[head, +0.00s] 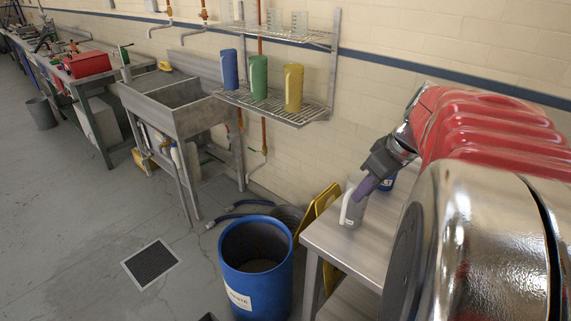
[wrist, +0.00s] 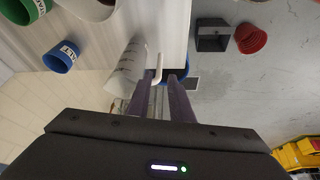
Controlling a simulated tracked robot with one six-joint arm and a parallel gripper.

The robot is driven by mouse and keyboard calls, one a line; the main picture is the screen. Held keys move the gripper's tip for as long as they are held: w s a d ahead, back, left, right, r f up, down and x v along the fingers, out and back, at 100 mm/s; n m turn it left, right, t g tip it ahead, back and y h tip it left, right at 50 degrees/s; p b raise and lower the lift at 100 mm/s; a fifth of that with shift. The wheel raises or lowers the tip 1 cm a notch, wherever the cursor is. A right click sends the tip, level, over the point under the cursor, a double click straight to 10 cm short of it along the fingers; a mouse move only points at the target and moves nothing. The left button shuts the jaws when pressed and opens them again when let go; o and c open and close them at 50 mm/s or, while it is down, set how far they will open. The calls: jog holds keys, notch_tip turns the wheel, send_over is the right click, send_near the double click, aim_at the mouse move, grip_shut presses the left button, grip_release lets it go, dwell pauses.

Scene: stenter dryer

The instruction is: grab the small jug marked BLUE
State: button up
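A small pale grey-white jug (head: 353,206) stands on the metal table just beyond my gripper; its label is too small to read. In the wrist view the same jug (wrist: 126,70) shows its handle pointing toward the gap between my fingers. My gripper (head: 366,187) has dark purple fingers at the jug's handle side. In the wrist view my gripper (wrist: 163,82) has its fingers apart, with the handle end at or between the tips; contact cannot be told. Three larger jugs, blue (head: 229,70), green (head: 259,78) and yellow (head: 293,88), stand on the wall shelf.
A blue cup (wrist: 62,57), a green cup (wrist: 22,8) and another pale vessel (wrist: 88,6) are close by on the tabletop (head: 328,234). A blue drum (head: 255,226) stands on the floor beside the table. A metal sink (head: 180,115) is by the wall.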

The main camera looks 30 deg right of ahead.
aim_at(344, 212)
jog(key=x, duration=0.7)
jog(key=shift+w+f, duration=0.1)
jog(key=shift+f, duration=0.05)
jog(key=shift+x, duration=2.55)
jog(key=shift+w, duration=0.1)
jog(key=shift+c, duration=0.6)
grip_shut()
